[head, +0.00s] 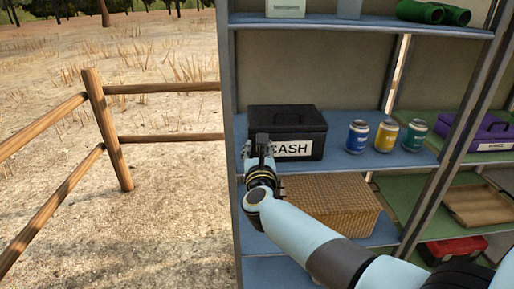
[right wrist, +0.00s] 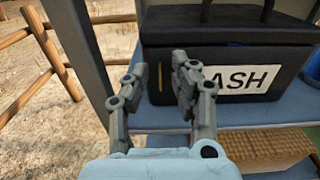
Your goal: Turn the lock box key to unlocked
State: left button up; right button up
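The black lock box (head: 308,122) with a white CASH label stands on a blue shelf, lid down and handle on top. It fills the upper right of the right wrist view (right wrist: 220,32). A thin upright gold-coloured strip (right wrist: 153,77), which looks like the key, shows at the left of its front face, partly behind a finger. My right gripper (head: 254,146) is in front of the box's left end. In the right wrist view its fingertips (right wrist: 160,76) are apart with a gap between them. I cannot tell whether either finger touches the strip. My left gripper is out of view.
Blue, yellow and green cans (head: 386,135) stand right of the box. A wicker basket (head: 330,205) sits on the shelf below. A metal upright (head: 232,130) edges the rack at the left. A purple case (head: 485,130) is further right. Open ground lies left.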

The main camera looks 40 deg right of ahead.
grip_shut()
jog(key=shift+n, duration=0.4)
jog(key=n+p, duration=0.1)
jog(key=n, duration=0.3)
jog(key=n+p, duration=0.1)
jog(key=n, duration=0.8)
jog(key=shift+w+a+f+p, duration=0.1)
jog(key=shift+a+p, duration=0.2)
jog(key=shift+p, duration=0.1)
jog(key=shift+f+n+p, duration=0.2)
jog(key=shift+n+p, duration=0.35)
jog(key=shift+n, duration=1.65)
